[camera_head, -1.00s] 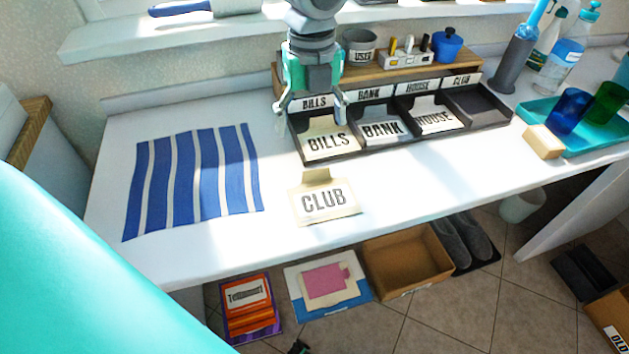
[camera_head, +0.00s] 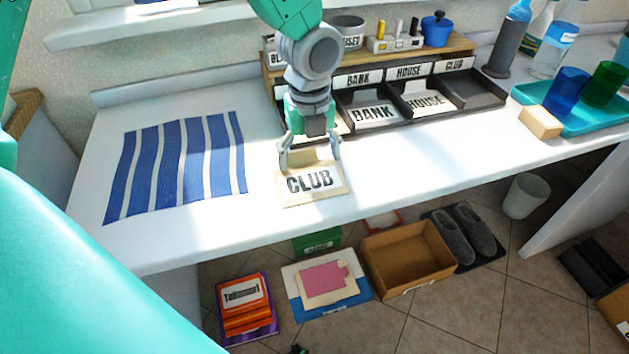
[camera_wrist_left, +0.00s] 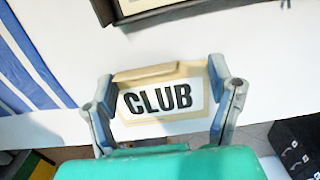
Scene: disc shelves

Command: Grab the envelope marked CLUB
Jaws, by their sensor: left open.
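The CLUB envelope (camera_head: 312,185) is cream with a white label and lies flat on the white table near its front edge. My left gripper (camera_head: 310,166) is open, just above the envelope's back part, its two fingers apart. In the left wrist view, the envelope (camera_wrist_left: 160,98) shows between the two fingers of my left gripper (camera_wrist_left: 160,108). I cannot tell whether the fingers touch it. My right gripper is not in view.
The sorter tray (camera_head: 455,111) stands behind, with BANK and HOUSE envelopes in it; its CLUB slot at the right is empty. A striped blue cloth (camera_head: 176,170) lies left. A sponge (camera_head: 540,122) and a teal tray (camera_head: 590,133) are at the right. The table's front edge is close.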

